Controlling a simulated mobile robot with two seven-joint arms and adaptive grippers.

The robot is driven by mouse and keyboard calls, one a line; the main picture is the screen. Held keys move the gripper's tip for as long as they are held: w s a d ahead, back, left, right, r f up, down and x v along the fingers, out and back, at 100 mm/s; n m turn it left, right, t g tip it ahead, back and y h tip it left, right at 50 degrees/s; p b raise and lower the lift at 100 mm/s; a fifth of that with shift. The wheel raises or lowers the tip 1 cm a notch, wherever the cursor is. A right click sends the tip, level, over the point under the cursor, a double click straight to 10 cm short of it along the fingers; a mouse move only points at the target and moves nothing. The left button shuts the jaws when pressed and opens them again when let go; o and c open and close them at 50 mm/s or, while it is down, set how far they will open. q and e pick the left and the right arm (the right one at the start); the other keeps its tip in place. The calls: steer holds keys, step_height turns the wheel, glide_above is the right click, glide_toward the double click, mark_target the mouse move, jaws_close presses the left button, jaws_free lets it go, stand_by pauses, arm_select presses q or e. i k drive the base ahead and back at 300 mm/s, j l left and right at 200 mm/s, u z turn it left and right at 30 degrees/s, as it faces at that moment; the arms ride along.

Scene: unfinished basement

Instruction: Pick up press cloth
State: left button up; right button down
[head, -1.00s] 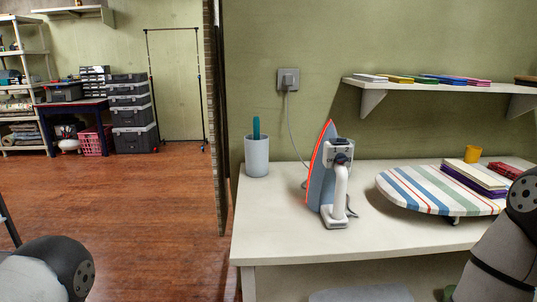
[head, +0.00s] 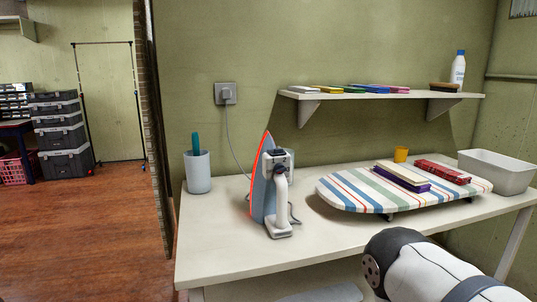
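A small tabletop ironing board (head: 345,196) with coloured stripes stands on the white table (head: 220,245). A flat cream folded piece (head: 403,174) lies on top of a purple folded piece (head: 415,187) on the board. A red patterned folded piece (head: 443,171) lies to the right of them. I cannot tell for sure which of these is the press cloth. A link of my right arm shows at the lower right, in front of the table. Neither of my grippers is in view.
An iron (head: 262,187) stands upright left of the board, its cord running to a wall socket (head: 225,93). A grey cup (head: 198,173), yellow cup (head: 401,154) and pale bin (head: 497,174) are on the table. A wall shelf (head: 385,95) hangs above. Floor at left is open.

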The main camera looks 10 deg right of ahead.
mark_target(414, 179)
steer(key=z, duration=1.35)
steer(key=i+l+u, duration=0.25)
steer(key=l, duration=0.3)
steer(key=i, duration=0.1)
